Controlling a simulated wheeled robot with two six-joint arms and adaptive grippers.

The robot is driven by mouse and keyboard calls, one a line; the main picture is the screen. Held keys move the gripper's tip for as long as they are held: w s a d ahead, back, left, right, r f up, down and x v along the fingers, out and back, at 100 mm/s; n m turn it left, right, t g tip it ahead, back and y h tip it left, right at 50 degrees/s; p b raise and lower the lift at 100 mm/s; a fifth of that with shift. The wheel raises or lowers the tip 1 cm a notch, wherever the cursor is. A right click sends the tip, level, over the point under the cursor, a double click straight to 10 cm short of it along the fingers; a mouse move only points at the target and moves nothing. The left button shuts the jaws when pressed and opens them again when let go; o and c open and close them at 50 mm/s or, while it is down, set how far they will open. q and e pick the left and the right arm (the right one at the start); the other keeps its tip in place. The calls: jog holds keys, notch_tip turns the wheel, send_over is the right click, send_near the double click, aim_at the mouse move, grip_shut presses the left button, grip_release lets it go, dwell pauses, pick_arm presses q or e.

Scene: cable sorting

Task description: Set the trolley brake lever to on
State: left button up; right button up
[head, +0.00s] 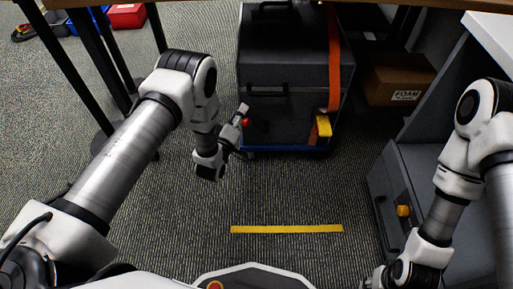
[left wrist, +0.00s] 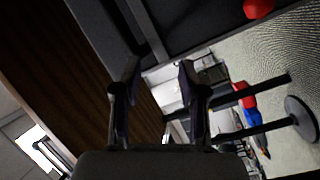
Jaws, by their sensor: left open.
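A blue trolley (head: 288,152) stands under a large black case (head: 285,112) beneath the table. A red knob (head: 246,122), apparently the end of the brake lever, shows at the case's front left; the lever's setting cannot be made out. My left gripper (head: 242,109) is beside the knob, with its fingers near the case's front left edge. In the left wrist view, my left gripper (left wrist: 158,72) is open with nothing between its fingers, and the red knob (left wrist: 258,7) is off to the upper right. My right gripper (head: 373,280) is mostly hidden at the bottom edge.
An orange strap (head: 334,60) with a yellow buckle (head: 324,126) runs down the case. A cardboard box (head: 398,78) stands to its right. A grey case (head: 392,180) stands at the right. Black table legs (head: 95,75) are at the left. Carpet with a yellow strip (head: 287,229) is clear in front.

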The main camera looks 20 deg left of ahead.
pick_arm(q)
jog(key=b, duration=0.8)
send_near(255, 125)
jog(key=w, duration=0.1)
jog(key=w+b, duration=0.4)
jog(key=w, duration=0.4)
jog(key=shift+h, duration=0.3)
pick_arm(e)
notch_tip(255, 125, down, 16)
jog(key=shift+s, duration=0.15)
pick_arm(q)
grip_shut()
pick_arm(e)
jog(key=shift+a, duration=0.1)
